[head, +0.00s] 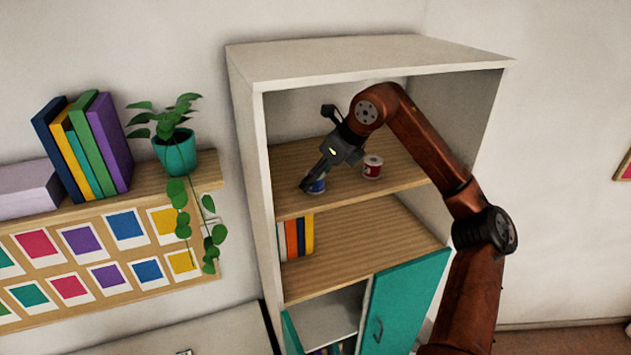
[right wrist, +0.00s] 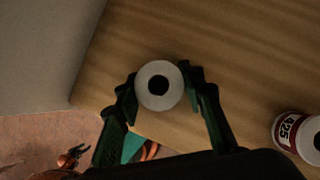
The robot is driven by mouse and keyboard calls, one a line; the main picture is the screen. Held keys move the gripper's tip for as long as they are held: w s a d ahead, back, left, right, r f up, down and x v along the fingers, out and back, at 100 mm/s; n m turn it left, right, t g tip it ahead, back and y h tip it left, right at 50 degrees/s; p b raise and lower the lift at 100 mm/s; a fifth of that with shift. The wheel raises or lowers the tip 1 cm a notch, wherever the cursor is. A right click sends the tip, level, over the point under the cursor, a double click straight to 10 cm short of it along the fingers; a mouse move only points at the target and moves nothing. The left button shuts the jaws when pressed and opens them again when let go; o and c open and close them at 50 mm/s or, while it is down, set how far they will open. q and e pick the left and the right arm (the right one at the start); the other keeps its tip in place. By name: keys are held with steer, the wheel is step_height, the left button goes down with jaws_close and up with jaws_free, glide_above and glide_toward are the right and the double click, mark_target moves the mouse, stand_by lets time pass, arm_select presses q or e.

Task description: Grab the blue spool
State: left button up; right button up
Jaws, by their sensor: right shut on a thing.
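The blue spool (head: 317,187) is on the cabinet's upper shelf, near its front left, partly hidden by my gripper. In the right wrist view I see its white round end (right wrist: 150,86) with a dark centre hole. My right gripper (head: 308,184) reaches down to it from above. In the right wrist view its two fingers (right wrist: 158,90) are closed on either side of the spool. Whether the spool is off the shelf, I cannot tell. My left gripper is not in view.
A red and white spool (head: 372,167) stands on the same shelf to the right; it also shows in the right wrist view (right wrist: 297,136). The cabinet's left wall (head: 252,150) is close to my gripper. Several books (head: 297,237) stand below. A teal door (head: 403,300) is lower down.

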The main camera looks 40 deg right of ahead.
steer(key=shift+w, duration=0.1)
steer(key=c, duration=0.4)
steer(key=shift+c, duration=0.2)
steer(key=shift+r, duration=0.2)
